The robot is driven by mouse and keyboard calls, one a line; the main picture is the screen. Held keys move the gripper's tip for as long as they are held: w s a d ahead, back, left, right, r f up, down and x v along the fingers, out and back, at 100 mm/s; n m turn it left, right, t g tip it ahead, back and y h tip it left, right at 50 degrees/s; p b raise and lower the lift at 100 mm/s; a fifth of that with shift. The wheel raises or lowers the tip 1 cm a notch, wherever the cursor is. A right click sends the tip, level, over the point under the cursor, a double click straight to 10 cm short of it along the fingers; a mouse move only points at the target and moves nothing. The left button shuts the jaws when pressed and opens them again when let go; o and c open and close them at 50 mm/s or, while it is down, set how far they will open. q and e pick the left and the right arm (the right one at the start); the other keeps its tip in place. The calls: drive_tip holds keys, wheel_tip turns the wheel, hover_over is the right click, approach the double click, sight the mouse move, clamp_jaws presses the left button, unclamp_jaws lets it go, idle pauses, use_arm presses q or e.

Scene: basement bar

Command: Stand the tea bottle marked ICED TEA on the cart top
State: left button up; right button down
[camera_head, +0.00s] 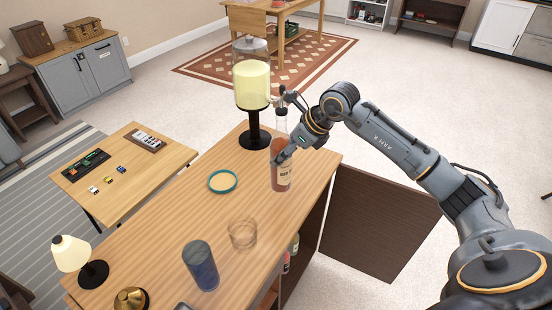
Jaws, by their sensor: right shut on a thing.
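A tall clear bottle (281,177) with amber-brown contents and a pale label is upright near the right edge of the wooden cabinet top (185,215). The label's lettering is too small to read surely. My right gripper (283,150) comes in from the right and is shut on this bottle around its upper body. I cannot tell whether the bottle's base touches the wood. My left gripper is out of view. I cannot tell surely whether this wooden top is the cart top.
A drink dispenser (252,85) on a black stand is just behind the bottle. A teal-rimmed coaster (223,181), clear glass (242,234), dark blue tumbler (201,267) and small lamp (72,254) stand nearer. An open cabinet door (375,225) juts out right. A low table (150,165) stands left.

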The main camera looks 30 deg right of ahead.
drive_tip(key=w+f, duration=0.1)
drive_tip(key=w+f+p, duration=0.1)
drive_tip(key=f, duration=0.1)
drive_tip(key=w+f, duration=0.1)
drive_tip(key=shift+w+a+f+p, duration=0.15)
drive_tip(key=shift+a+f+p, duration=0.05)
drive_tip(key=shift+a+p, duration=0.1)
wheel_tip(320, 180, down, 2)
drive_tip(key=shift+p, duration=0.65)
drive_tip(key=shift+d+f, duration=0.1)
drive_tip(key=shift+f, duration=0.3)
drive_tip(key=shift+c, duration=2.3)
unclamp_jaws()
